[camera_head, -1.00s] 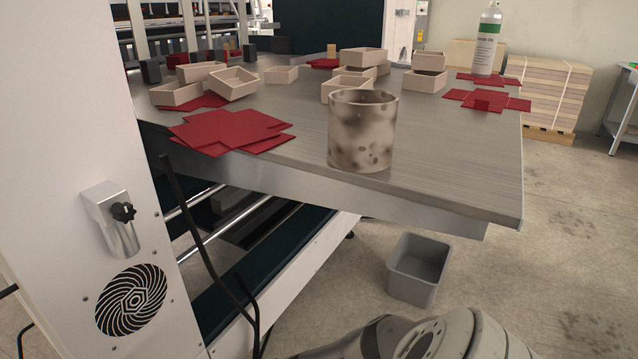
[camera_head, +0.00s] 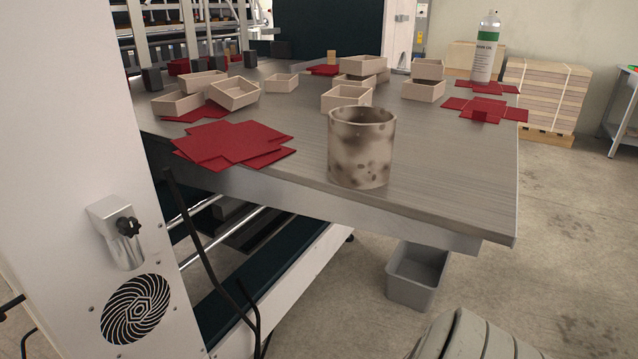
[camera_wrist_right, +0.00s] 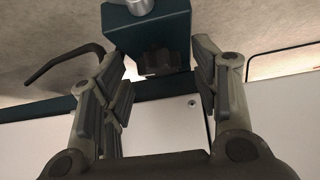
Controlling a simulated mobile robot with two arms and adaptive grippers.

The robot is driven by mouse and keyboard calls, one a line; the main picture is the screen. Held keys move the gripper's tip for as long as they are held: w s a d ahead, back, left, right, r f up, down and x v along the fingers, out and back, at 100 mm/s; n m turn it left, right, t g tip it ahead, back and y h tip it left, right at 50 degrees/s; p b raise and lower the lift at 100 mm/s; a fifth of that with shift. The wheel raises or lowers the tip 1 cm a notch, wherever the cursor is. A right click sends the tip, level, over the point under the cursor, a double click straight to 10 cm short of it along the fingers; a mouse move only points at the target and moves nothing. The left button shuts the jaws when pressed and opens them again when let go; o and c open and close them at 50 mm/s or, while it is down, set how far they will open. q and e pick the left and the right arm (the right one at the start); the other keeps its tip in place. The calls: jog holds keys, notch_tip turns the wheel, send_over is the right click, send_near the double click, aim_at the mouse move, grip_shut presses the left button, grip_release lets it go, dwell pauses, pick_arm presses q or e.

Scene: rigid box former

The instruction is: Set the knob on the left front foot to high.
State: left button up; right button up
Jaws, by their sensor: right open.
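In the right wrist view a dark lobed knob (camera_wrist_right: 160,64) sits at the lower end of a dark teal block (camera_wrist_right: 150,28). My right gripper (camera_wrist_right: 160,72) is open, with one finger on each side of the knob in the picture; whether either finger touches it I cannot tell. The knob's setting marks are not readable. My left gripper is not in view.
A grey bin (camera_head: 415,277) stands on the floor. Black cables (camera_head: 200,262) hang beside the white panel (camera_head: 75,140).

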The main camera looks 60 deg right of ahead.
jog(key=shift+a+f+m+h, duration=0.1)
jog(key=shift+m+h, duration=0.3)
jog(key=shift+a+m+h+b, duration=0.15)
jog(key=shift+m+h+b, duration=0.2)
jog(key=shift+m, duration=0.25)
